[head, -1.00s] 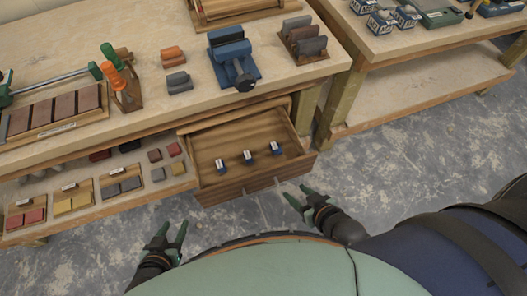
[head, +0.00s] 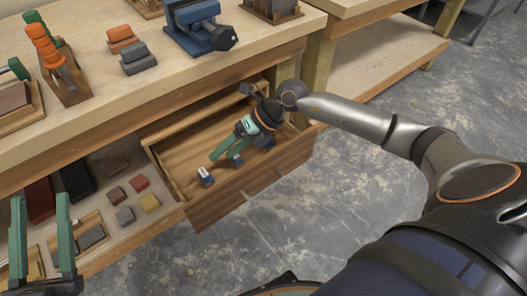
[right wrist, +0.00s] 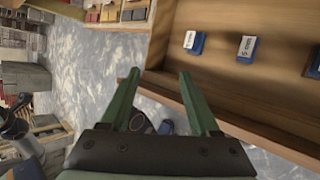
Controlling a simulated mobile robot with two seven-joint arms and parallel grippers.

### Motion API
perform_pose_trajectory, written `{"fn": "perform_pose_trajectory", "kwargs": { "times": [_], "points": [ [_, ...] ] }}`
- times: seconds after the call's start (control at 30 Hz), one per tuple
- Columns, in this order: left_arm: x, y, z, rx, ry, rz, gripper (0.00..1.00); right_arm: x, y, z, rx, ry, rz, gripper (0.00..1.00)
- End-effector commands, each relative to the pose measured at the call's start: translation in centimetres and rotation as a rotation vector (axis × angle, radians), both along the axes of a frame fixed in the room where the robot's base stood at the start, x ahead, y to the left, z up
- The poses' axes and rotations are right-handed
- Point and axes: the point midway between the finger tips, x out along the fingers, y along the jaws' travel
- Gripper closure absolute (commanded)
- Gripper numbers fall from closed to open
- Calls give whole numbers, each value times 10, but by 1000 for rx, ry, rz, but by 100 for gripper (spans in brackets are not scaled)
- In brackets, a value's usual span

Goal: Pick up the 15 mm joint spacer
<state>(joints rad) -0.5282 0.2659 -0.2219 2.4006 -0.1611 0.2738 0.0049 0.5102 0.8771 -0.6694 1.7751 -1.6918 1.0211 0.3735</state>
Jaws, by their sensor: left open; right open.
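The open wooden drawer (head: 180,155) holds blue spacers with white labels; the labels are too small to read. In the head view one spacer (head: 205,177) lies near the drawer's left front, and another (head: 237,159) sits beside my right gripper (head: 223,150). The third is largely hidden by that gripper. The right wrist view shows all three in a row: left (right wrist: 194,42), middle (right wrist: 246,49) and right (right wrist: 314,62). My right gripper is open and empty, its fingers over the drawer, apart from the spacers. My left gripper (head: 40,200) is open and empty at the far left.
The workbench top (head: 100,100) overhangs the drawer's back. A blue vise (head: 200,27) and rubber blocks (head: 133,55) stand on it. A lower shelf with coloured blocks (head: 125,215) lies left of the drawer. The concrete floor in front is clear.

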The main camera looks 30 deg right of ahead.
Motion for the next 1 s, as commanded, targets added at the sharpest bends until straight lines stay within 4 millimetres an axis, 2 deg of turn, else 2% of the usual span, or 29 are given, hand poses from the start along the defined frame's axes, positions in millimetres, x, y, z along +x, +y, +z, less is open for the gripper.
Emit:
{"fn": "perform_pose_trajectory", "kwargs": {
  "times": [0.03, 0.1, 0.2, 0.3, 0.43, 0.7, 0.87, 1.0],
  "points": [
    [-9, -2, -6, -4, -71, -15, 50, 14, -38, -23, -157, -30, -12, 38],
    [-21, -4, 2, -6, -149, -33, 50, 26, -83, -29, -337, -48, -39, 38],
    [-34, -7, 12, -11, -229, -52, 50, 36, -134, -28, -521, -60, -89, 38],
    [-42, -7, 18, -14, -274, -63, 50, 41, -163, -23, -622, -64, -127, 38],
    [-45, -8, 16, -18, -289, -71, 50, 47, -175, -33, -662, -62, -144, 38],
    [-44, -10, -1, -33, -272, -87, 50, 65, -171, -77, -659, -62, -143, 38],
    [-44, -10, -5, -38, -266, -91, 50, 69, -171, -87, -659, -63, -141, 38],
    [-43, -11, -15, -41, -261, -94, 50, 75, -168, -103, -658, -63, -141, 38]
  ]
}}
